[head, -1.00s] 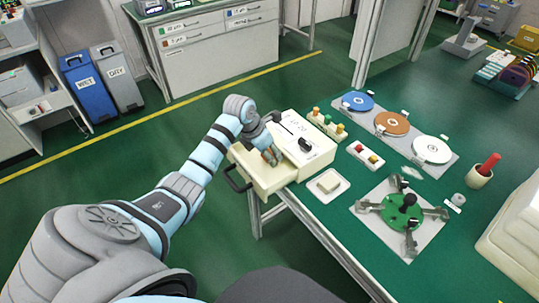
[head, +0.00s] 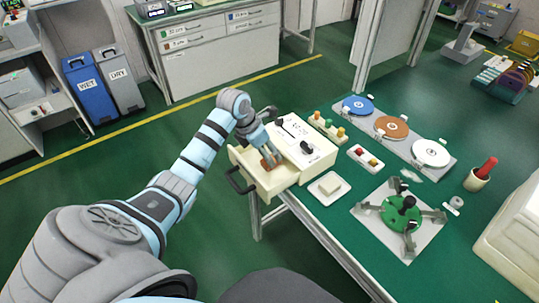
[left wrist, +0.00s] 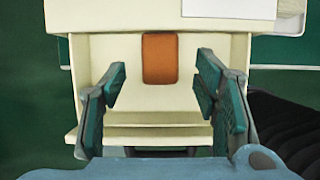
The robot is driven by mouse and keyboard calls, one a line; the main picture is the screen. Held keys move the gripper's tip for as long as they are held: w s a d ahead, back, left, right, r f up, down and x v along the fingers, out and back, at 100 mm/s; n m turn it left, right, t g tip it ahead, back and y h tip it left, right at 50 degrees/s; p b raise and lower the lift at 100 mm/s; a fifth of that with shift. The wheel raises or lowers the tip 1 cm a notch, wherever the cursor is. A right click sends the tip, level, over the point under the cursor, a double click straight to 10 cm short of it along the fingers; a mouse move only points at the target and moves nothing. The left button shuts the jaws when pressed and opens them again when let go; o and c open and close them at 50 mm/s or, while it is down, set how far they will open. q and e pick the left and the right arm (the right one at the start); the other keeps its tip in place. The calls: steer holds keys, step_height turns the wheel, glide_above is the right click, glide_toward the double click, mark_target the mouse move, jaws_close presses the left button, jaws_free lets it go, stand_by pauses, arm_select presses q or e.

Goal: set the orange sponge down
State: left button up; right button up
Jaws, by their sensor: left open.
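The orange sponge (left wrist: 160,58) lies on the floor of an open cream drawer (left wrist: 93,60), seen in the left wrist view. In the head view the sponge (head: 267,163) shows as a small orange patch beneath my left gripper (head: 270,155). In the left wrist view my left gripper (left wrist: 160,85) is open, its teal-padded fingers wide apart on either side of the sponge and clear of it. The drawer (head: 245,160) sticks out of a cream box (head: 305,148) at the table's edge. My right gripper is in neither view.
A white dish with a pale block (head: 330,187) stands right of the drawer. A button box (head: 366,158), a strip with blue, brown and white discs (head: 392,127) and a green fixture (head: 401,213) stand on the green table (head: 345,235).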

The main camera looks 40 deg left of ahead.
arm_select(q)
steer(key=v, duration=0.8)
steer(key=shift+p, duration=0.4)
steer(key=shift+s, duration=0.1)
